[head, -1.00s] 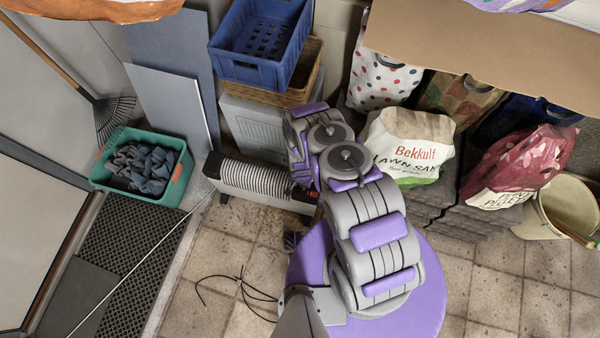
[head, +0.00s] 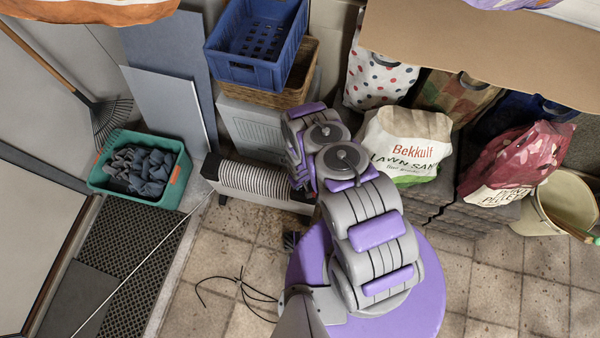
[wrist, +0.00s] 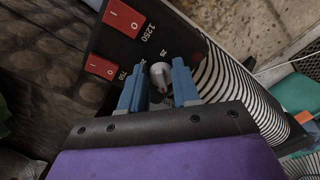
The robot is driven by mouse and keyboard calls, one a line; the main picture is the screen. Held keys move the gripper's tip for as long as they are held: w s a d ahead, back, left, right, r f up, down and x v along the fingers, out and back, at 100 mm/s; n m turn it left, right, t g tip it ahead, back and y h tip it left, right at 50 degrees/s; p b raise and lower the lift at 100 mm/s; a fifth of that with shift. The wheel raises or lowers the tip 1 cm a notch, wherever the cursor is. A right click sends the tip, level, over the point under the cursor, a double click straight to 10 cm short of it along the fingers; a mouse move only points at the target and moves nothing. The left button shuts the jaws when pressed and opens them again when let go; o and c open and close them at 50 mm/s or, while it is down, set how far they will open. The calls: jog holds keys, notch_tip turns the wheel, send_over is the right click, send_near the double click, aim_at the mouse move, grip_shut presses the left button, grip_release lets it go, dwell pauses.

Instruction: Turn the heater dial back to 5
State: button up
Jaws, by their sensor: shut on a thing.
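The heater (head: 258,185) is a low white unit with a ribbed grille, on the floor in the head view. My arm covers its right end there, so the dial and my gripper are hidden. In the wrist view the heater's black panel (wrist: 150,38) carries a small grey dial (wrist: 158,73). Several small numbers are printed around the dial; 25 is legible, but I cannot read its setting. My gripper (wrist: 157,86) has a blue finger on either side of the dial and is shut on it.
Two red switches (wrist: 124,17) (wrist: 103,66) sit beside the dial, marked 1250 and 750. A teal bin (head: 180,190) stands left of the heater, a white box (head: 250,128) behind it, and a lawn sand bag (head: 405,135) to the right. A black cable lies on the tiles.

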jog(key=n, duration=0.4)
jog(key=shift+w+n, duration=0.25)
jog(key=shift+n, duration=0.05)
jog(key=n, duration=0.4)
jog(key=shift+w, duration=0.2)
jog(key=shift+n, duration=0.3)
jog(key=o, duration=1)
jog(key=shift+s, duration=0.15)
jog(key=shift+d+r, duration=0.1)
notch_tip(320, 180, up, 17)
jog(key=p, duration=0.7)
jog(key=shift+o, duration=0.2)
